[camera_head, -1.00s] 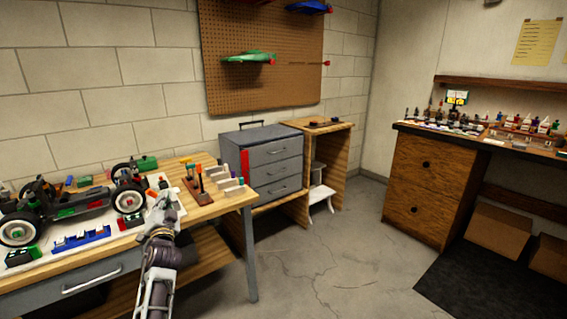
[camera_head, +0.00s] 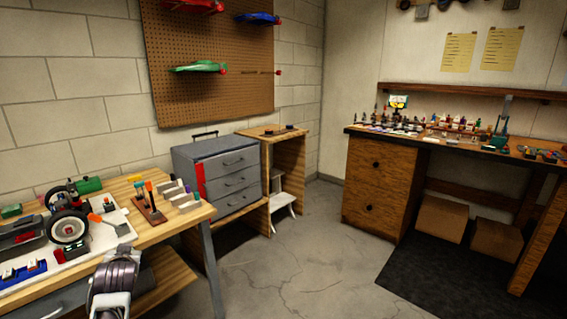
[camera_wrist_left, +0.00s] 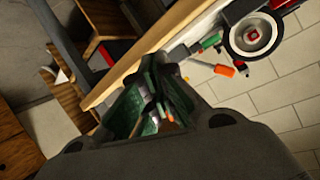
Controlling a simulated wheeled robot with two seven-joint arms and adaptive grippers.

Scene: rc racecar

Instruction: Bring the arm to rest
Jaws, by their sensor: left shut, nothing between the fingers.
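My left arm (camera_head: 115,285) is at the bottom left of the head view, in front of the workbench edge; its gripper cannot be made out there. In the left wrist view my left gripper (camera_wrist_left: 160,105) is shut and empty, its dark green fingers pointing away past the bench edge. My right arm and gripper are in neither view.
The wooden workbench (camera_head: 146,236) at left holds an RC car chassis with a black wheel (camera_head: 68,228). A grey drawer unit (camera_head: 228,176) stands beyond it. A wooden counter (camera_head: 372,140) is at the right. The floor (camera_head: 285,265) between is clear.

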